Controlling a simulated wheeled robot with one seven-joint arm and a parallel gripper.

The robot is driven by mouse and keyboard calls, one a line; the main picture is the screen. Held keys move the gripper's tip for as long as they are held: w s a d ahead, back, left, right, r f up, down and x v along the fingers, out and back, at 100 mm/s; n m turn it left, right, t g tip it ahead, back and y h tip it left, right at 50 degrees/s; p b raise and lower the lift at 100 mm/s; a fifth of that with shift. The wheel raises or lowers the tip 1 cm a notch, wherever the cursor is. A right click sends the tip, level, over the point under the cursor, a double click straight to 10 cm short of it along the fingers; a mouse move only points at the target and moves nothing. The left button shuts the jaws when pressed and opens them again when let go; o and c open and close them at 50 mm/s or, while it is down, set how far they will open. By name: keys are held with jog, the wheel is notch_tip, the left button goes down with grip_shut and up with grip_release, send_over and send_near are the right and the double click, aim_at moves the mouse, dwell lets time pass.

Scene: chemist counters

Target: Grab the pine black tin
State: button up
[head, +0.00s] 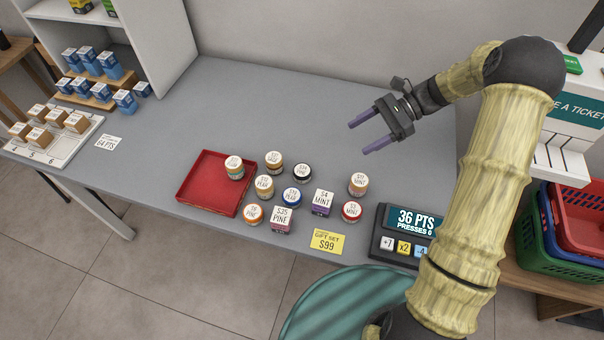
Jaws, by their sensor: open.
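The black tin (302,174) has a white lid label that seems to read PINE. It stands upright on the grey counter (330,95), in the back row of a group of tins and boxes. A tan tin (273,162) stands close at its left. My gripper (359,138) is open and empty, above the counter to the right of and behind the black tin. Its two purple fingers point left. A second item marked PINE, a pinkish box (282,220), stands at the front of the group.
A blue tin (292,198) and purple MINT box (322,203) stand in front of the black tin. A red tray (210,184) holding one tin (234,168) lies left. A points device (405,232) stands at front right. The counter behind the group is clear.

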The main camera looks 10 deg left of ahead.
send_near(303, 170)
jog(key=x, duration=0.3)
jog(key=shift+s+a+r, duration=0.1)
jog(key=shift+s+a, duration=0.1)
jog(key=shift+s, duration=0.05)
dwell(0.3)
jog(key=shift+w+f+p+x, duration=0.1)
jog(key=shift+p+x, duration=0.15)
jog(key=shift+x, duration=1.05)
jog(key=shift+w+f+p+x, duration=0.1)
jog(key=shift+p+x, duration=0.1)
jog(key=shift+x, duration=1.1)
jog(key=c, duration=1.1)
